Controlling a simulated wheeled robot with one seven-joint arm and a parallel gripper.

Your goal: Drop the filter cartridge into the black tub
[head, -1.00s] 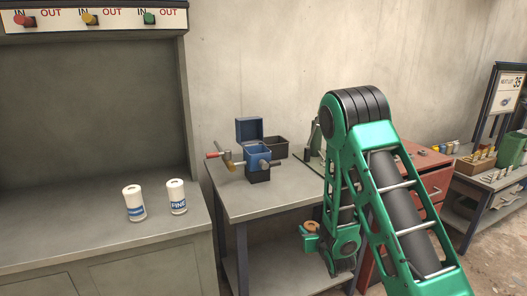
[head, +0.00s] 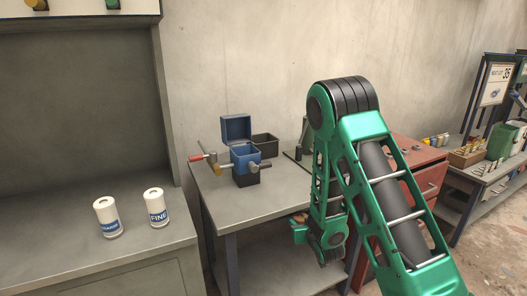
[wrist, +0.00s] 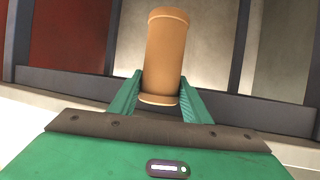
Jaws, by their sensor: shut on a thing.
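The filter cartridge (wrist: 165,55) is a tan-brown cylinder with a rim at each end. In the wrist view it stands nearly upright between the two green fingers of my gripper (wrist: 160,84), which are shut on it. The black tub (head: 266,142) is a dark open box at the back of the grey bench, behind and right of the blue box. Its inside is mostly hidden.
Two white canisters (head: 155,206) stand on the left counter. A red drawer cabinet (head: 425,170) stands right of the bench (head: 215,200).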

